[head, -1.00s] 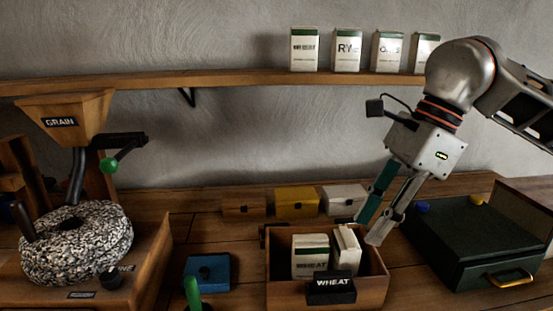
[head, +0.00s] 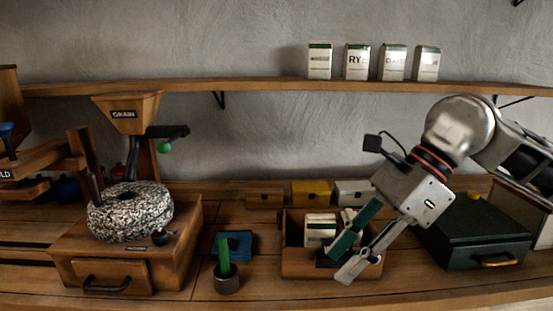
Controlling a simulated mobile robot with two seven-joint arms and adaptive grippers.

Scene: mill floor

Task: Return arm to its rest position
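My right arm comes in from the right, and its gripper (head: 338,265) points down and to the left. Its two fingers, one with a teal face, are spread apart with nothing between them. They show in front of the wooden crate (head: 291,268) and hide part of its front and its label. Two white and green packets stand in the crate; the left packet (head: 320,228) shows best, and the right one (head: 348,217) is partly covered by the teal finger. My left gripper is not in view.
A grain mill with a round speckled stone (head: 130,212) stands left. A grey cup (head: 227,283) holding a green-handled tool and a blue box (head: 238,240) sit left of the crate. A dark green case (head: 475,242) is right. Several packets line the shelf (head: 250,86).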

